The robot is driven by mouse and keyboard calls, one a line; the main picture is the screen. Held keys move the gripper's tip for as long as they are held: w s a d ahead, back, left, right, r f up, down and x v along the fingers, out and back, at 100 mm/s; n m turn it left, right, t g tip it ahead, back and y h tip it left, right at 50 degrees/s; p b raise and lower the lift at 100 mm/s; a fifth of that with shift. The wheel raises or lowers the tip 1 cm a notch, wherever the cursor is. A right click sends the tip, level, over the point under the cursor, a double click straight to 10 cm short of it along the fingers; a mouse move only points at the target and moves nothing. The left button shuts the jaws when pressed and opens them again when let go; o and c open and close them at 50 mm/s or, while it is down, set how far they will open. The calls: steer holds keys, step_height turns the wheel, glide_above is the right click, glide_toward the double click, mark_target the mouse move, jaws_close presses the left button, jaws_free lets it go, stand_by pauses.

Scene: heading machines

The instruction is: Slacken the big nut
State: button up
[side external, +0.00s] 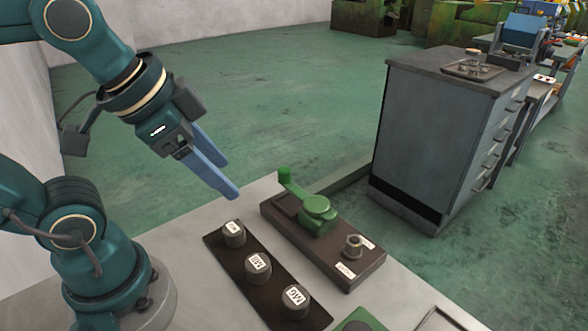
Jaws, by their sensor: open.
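My gripper (231,177) has two blue fingers, spread apart and empty. It hangs above the bench, up and left of the brown block (320,262). A metal nut-like piece (353,246) stands upright at the right end of this block, with small white labels beside it; I cannot read them surely. A dark rack (270,293) in front holds three grey cylinders with white labels, the nearest one (295,299) at the right.
The light bench top (188,262) is bare left of the rack. A green item (358,323) and a tray edge (435,317) are cut off at the bottom. A grey drawer cabinet (425,145) stands behind right, across open floor. The space above the block is clear.

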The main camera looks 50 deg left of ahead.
steer(key=w+d+r+m+g, duration=0.1)
steer(key=w+d+r+m, duration=0.1)
steer(key=w+r+m, duration=0.3)
steer(key=m+g, duration=0.5)
steer(key=m, duration=0.4)
glide_above(355, 240)
step_height(355, 240, down, 14)
steer(key=shift+a+f, duration=0.1)
steer(key=shift+f, duration=2.5)
jaws_close()
